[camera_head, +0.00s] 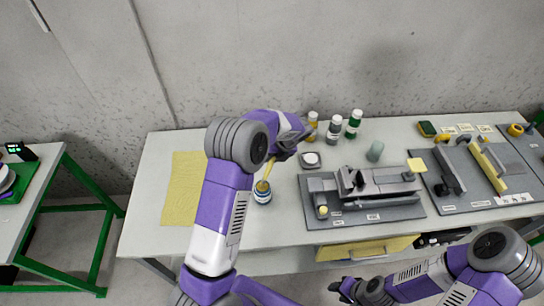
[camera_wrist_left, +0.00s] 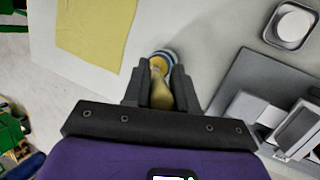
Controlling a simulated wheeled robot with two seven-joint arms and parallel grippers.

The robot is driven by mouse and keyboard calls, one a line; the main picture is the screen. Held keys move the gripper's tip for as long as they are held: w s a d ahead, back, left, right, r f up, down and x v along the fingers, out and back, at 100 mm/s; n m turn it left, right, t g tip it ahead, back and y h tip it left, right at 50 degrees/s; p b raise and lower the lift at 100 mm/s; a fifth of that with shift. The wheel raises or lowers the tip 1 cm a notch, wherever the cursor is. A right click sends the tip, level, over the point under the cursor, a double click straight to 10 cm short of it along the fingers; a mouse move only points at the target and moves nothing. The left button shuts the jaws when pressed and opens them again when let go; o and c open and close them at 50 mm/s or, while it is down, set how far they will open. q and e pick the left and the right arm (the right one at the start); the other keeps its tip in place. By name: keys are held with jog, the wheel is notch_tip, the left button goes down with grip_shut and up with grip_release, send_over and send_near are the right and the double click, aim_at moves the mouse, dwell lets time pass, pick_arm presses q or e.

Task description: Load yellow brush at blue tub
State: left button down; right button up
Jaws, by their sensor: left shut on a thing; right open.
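The yellow brush (camera_head: 268,171) is in my left gripper (camera_head: 280,153), which is shut on it above the table. The brush points down, and its lower end is at the mouth of the blue tub (camera_head: 262,196), a small round tub with a blue band. In the left wrist view the brush (camera_wrist_left: 160,92) sits between the fingers of my left gripper (camera_wrist_left: 160,88), and the blue tub (camera_wrist_left: 171,56) shows just beyond it. I cannot tell how deep the tip is in the tub. My right gripper (camera_head: 342,290) is open and empty, low in front of the table.
A yellow cloth (camera_head: 182,190) lies left of the tub. A small dish (camera_head: 310,160) and a grey fixture board (camera_head: 375,212) lie to the right. Several bottles (camera_head: 334,129) stand behind. An open yellow drawer (camera_head: 365,249) juts from the table front.

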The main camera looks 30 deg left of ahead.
pick_arm(q)
jog(key=shift+s, duration=0.1)
notch_tip(320, 180, up, 7)
jog(key=p, duration=0.6)
jog(key=shift+p, duration=0.4)
dwell(0.5)
